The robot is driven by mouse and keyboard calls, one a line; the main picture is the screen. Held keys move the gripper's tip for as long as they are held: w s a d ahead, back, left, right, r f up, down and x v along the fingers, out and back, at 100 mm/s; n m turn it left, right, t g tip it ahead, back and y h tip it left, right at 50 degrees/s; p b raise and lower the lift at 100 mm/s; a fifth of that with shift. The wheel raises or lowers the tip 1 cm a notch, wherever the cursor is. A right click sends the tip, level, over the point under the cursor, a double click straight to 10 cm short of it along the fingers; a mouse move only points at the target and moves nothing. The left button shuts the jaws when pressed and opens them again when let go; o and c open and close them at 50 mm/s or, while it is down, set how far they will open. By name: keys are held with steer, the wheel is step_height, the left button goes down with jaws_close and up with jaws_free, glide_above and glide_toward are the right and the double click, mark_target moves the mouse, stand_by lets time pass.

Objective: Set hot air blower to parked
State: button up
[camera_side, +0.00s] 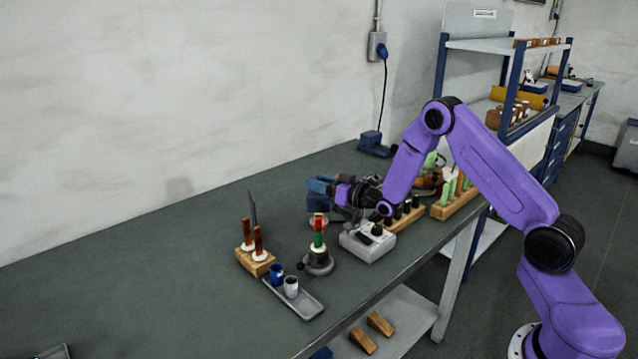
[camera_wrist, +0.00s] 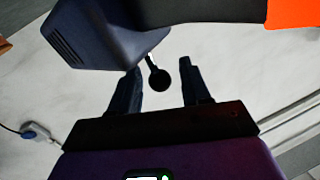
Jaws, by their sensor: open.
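The hot air blower (camera_wrist: 95,32) fills the upper left of the wrist view as a dark blue vented housing. A black part and an orange end extend to its right. A short lever with a round black knob (camera_wrist: 160,80) sticks out from the housing. In the side view a dark blue body (camera_side: 316,203), apparently the blower, is partly hidden by my gripper (camera_side: 314,185). My gripper is open and empty, its fingers (camera_wrist: 160,75) on either side of the knob as seen from the wrist. I cannot tell whether the knob lies between the fingertips or beyond them.
A grey control box (camera_side: 368,243) stands close below my wrist. A round stand (camera_side: 318,263) with a green and orange tool is nearby. A wooden tool block (camera_side: 256,260) and a tray (camera_side: 305,303) with cups stand at the front left. The bench's left side is mostly clear.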

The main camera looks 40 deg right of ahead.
steer(key=shift+w, duration=0.2)
jaws_close()
steer(key=shift+a, duration=0.15)
steer(key=shift+w+a+r+m+h, duration=0.15)
steer(key=shift+m+h, duration=0.25)
steer(key=shift+h, duration=0.2)
steer(key=shift+w+a+f+m+h, duration=0.15)
steer(key=shift+m+h, duration=0.25)
steer(key=shift+h, duration=0.2)
steer(key=shift+w+a+r+m+h, duration=0.1)
steer(key=shift+w+m+h, duration=0.15)
steer(key=shift+m+h, duration=0.75)
steer(key=shift+w+a+m+h, duration=0.1)
steer(key=shift+w+m+h, duration=0.3)
steer(key=shift+h, duration=1)
steer(key=shift+s, duration=0.15)
